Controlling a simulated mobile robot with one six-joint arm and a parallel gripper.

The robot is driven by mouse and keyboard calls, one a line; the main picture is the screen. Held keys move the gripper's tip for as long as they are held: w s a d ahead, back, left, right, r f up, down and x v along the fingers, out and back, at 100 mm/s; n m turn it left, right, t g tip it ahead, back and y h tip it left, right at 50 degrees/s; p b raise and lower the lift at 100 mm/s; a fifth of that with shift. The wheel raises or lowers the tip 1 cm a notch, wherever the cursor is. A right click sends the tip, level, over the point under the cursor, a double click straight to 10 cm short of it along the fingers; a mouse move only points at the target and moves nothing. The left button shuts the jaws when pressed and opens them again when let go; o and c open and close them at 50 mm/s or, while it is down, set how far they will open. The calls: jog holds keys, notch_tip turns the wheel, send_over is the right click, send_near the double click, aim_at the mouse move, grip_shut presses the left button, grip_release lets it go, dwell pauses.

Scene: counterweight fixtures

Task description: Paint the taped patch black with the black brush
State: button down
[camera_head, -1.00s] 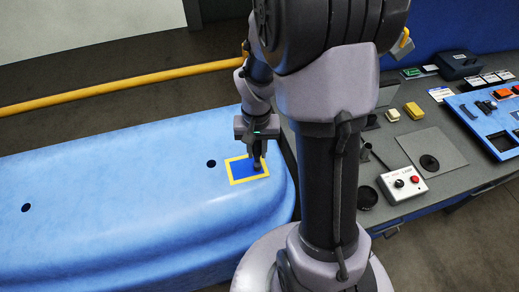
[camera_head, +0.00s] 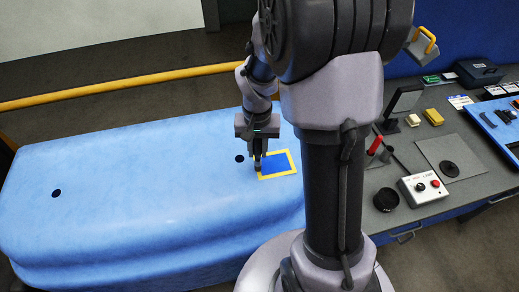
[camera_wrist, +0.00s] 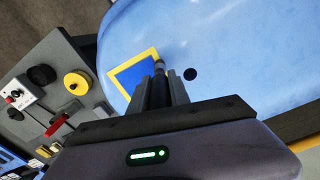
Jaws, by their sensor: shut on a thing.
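The taped patch (camera_head: 279,166) is a darker blue square inside a yellow tape frame, on the right end of a light blue curved panel (camera_head: 130,190). It also shows in the wrist view (camera_wrist: 133,76); no black shows on its visible part. My gripper (camera_head: 257,152) points down at the patch's left edge. In the wrist view my gripper (camera_wrist: 160,88) is shut on a dark, slim thing, apparently the black brush (camera_wrist: 160,66). Its tip is at the tape edge beside a black hole; whether it touches the surface I cannot tell.
A grey bench on the right holds a dark round cup (camera_head: 386,200), a red-handled tool (camera_head: 375,145), a switch box (camera_head: 423,187), yellow blocks (camera_head: 433,117) and a blue tray (camera_head: 498,122). A yellow rail (camera_head: 120,86) runs behind the panel.

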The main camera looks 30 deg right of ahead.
aim_at(261, 141)
jog(key=r+p, duration=0.1)
jog(key=r, duration=0.2)
jog(key=shift+s+d+r+p, duration=0.15)
jog(key=shift+d+r+p, duration=0.2)
jog(key=shift+d+p, duration=0.05)
jog(key=shift+a+r+p, duration=0.15)
jog(key=shift+r+p, duration=1.35)
jog(key=shift+r, duration=0.45)
